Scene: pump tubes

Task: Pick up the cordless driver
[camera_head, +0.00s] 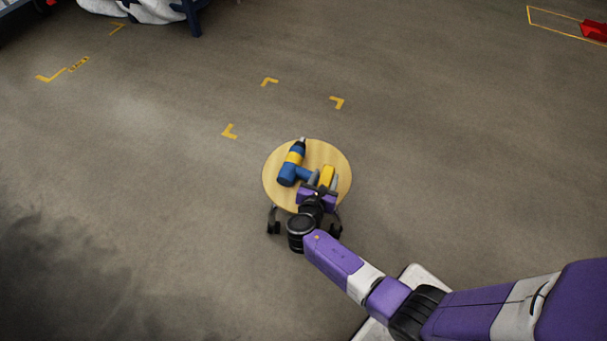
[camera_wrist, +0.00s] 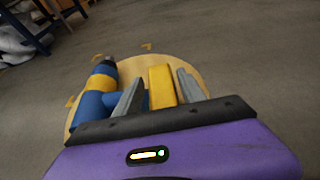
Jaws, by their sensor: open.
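The cordless driver (camera_head: 292,166) lies on its side on a small round wooden tabletop (camera_head: 343,162). It has a blue and yellow body, a dark chuck pointing away, and a blue handle running to the right. In the wrist view the driver (camera_wrist: 98,88) is at the left. A yellow block-like part (camera_wrist: 163,87) at the handle's end looks like the driver's base; part of the handle is hidden behind a finger. My gripper (camera_head: 325,179) is open over the table's near right part. In the wrist view its grey fingers (camera_wrist: 161,78) stand either side of the yellow part.
The round table is small, with bare wood beyond and right of the driver. Grey floor around it is clear, with yellow corner marks (camera_head: 229,132) beyond. Blue furniture legs (camera_head: 190,14) stand at the top left, and a red object (camera_head: 594,28) is at the far right.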

